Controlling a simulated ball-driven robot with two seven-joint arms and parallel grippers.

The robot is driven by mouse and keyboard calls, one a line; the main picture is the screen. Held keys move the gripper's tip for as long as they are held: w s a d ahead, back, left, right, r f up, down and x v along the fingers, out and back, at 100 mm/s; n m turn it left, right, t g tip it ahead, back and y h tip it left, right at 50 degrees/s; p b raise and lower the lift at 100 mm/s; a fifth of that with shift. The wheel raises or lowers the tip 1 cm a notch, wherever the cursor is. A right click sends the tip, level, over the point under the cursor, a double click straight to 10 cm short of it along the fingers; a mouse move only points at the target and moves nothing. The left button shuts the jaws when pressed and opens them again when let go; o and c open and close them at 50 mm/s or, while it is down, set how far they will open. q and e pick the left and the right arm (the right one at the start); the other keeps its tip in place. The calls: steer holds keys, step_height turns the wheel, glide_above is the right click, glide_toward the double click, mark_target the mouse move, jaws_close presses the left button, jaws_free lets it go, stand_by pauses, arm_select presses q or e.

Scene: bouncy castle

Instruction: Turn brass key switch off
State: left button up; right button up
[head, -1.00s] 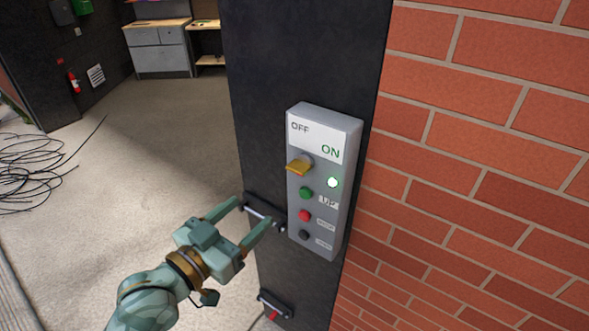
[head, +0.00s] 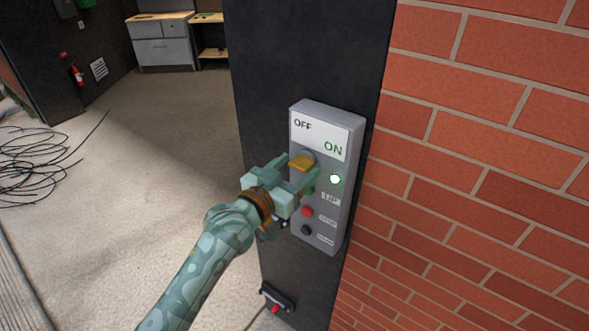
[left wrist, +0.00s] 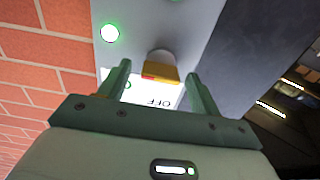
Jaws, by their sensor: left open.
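The brass key switch (head: 301,161) sits on the grey control box (head: 346,167), below a white label reading OFF and ON. A green-white lamp (head: 335,179) is lit beside it. My left gripper (head: 302,170) is open, with its fingers on either side of the switch in the head view. In the left wrist view the switch (left wrist: 161,70) lies between and just beyond the open fingertips (left wrist: 159,70). I cannot tell whether a finger touches it. The right gripper is not in view.
Below the switch are a green button partly hidden by my gripper, a red button (head: 307,211) and a black button (head: 306,230). The box is on a dark post (head: 265,80) next to a brick wall (head: 480,170). Cables (head: 35,165) lie on the floor at left.

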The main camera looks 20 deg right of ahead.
arm_select(q)
steer(key=shift+a, duration=0.1)
steer(key=c, duration=1)
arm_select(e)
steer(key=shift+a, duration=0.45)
arm_select(q)
steer(key=shift+n, duration=0.3)
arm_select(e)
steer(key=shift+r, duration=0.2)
arm_select(q)
steer(key=shift+n+p, duration=0.85)
steer(key=shift+n, duration=0.35)
steer(key=n+p, duration=0.1)
steer(key=n, duration=0.3)
steer(key=shift+n+p, duration=0.3)
steer(key=n+p, duration=0.1)
steer(key=n, duration=0.9)
steer(key=shift+p, duration=0.3)
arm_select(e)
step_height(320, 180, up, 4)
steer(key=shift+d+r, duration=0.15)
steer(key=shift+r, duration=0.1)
arm_select(q)
steer(key=shift+f+n, duration=0.1)
steer(key=shift+n, duration=0.2)
